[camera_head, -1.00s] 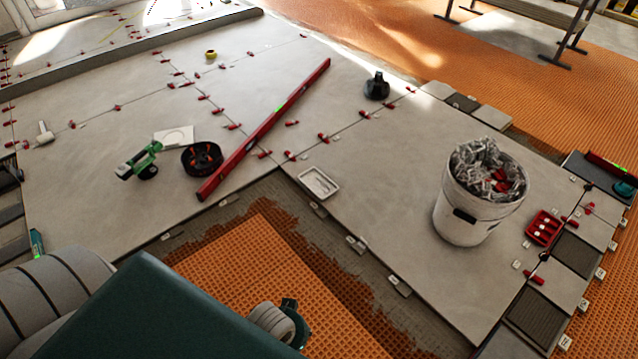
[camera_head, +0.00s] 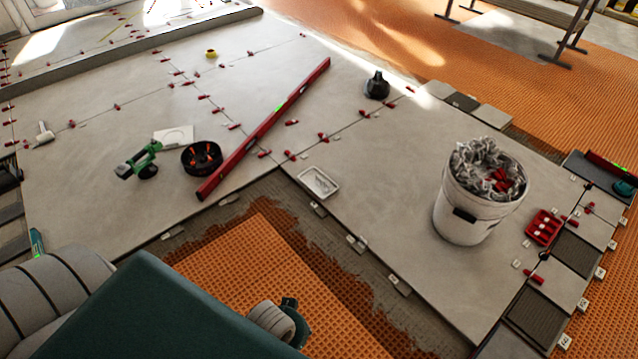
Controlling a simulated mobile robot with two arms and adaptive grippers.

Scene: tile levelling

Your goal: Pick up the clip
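Several small white clips stick out along the tile edges, and I cannot tell which one the task means. One clip (camera_head: 357,243) is at the edge above the bare mortar, and another (camera_head: 399,285) is lower along the same edge. A shallow white tray (camera_head: 319,182) on the large tile holds small pale pieces, too small to make out. A red compartment box (camera_head: 543,228) with small pale pieces stands right of the bucket. Neither of my grippers shows; only parts of my own body fill the lower left.
A white bucket (camera_head: 462,222) full of grey and red pieces stands on the right tile. Orange matting (camera_head: 250,262) is exposed in front.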

